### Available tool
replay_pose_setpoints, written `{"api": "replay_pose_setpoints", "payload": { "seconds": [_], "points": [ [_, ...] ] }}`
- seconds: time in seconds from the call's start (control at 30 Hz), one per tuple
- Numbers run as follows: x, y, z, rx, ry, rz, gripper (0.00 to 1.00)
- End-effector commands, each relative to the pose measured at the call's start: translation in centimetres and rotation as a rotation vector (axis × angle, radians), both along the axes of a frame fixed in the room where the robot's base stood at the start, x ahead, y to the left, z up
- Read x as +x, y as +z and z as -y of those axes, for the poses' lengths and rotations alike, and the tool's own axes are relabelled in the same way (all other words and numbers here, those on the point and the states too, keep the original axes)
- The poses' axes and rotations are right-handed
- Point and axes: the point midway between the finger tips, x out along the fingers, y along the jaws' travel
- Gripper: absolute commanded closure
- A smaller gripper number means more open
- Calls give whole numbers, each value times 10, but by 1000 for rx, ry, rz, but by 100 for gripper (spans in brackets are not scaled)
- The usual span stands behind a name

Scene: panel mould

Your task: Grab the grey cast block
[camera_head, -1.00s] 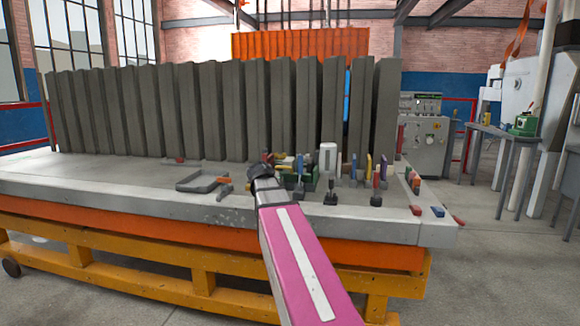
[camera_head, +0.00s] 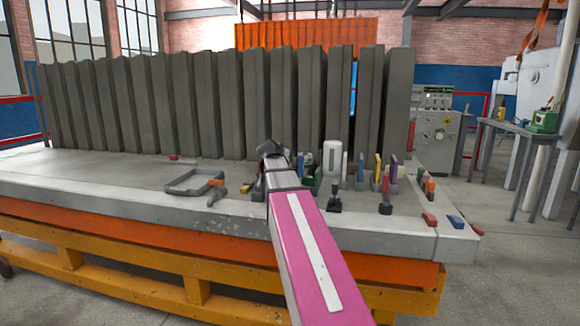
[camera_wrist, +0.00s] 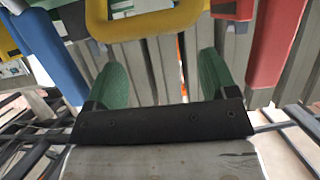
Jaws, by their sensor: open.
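I cannot single out a separate grey cast block with certainty. A row of tall grey ribbed pieces (camera_head: 180,105) stands upright along the back of the bench, and their grey ribs (camera_wrist: 165,65) also show between my fingers in the wrist view. My pink arm reaches over the bench's front edge in the head view, and its end hides what is right behind it. In the wrist view my gripper (camera_wrist: 160,82) is open, with green pads apart and nothing visibly held between them. A yellow curved piece (camera_wrist: 145,22) lies ahead of the fingers.
The bench top (camera_head: 90,170) is clear at left. Blue (camera_wrist: 45,50) and red (camera_wrist: 278,45) pieces flank the wrist view.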

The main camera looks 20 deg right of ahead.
Motion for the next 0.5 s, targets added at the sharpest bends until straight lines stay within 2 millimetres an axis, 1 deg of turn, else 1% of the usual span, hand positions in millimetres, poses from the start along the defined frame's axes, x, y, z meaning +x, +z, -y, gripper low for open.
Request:
{"api": "replay_pose_setpoints", "payload": {
  "seconds": [0.03, 0.2, 0.4, 0.5],
  "points": [
    [9, -3, 5, 0, -1, -1, 21],
    [27, -12, 18, 0, -1, -1, 21],
    [35, -18, 25, 0, -1, -1, 21],
    [42, -22, 30, 1, -1, -2, 21]
  ]
}}
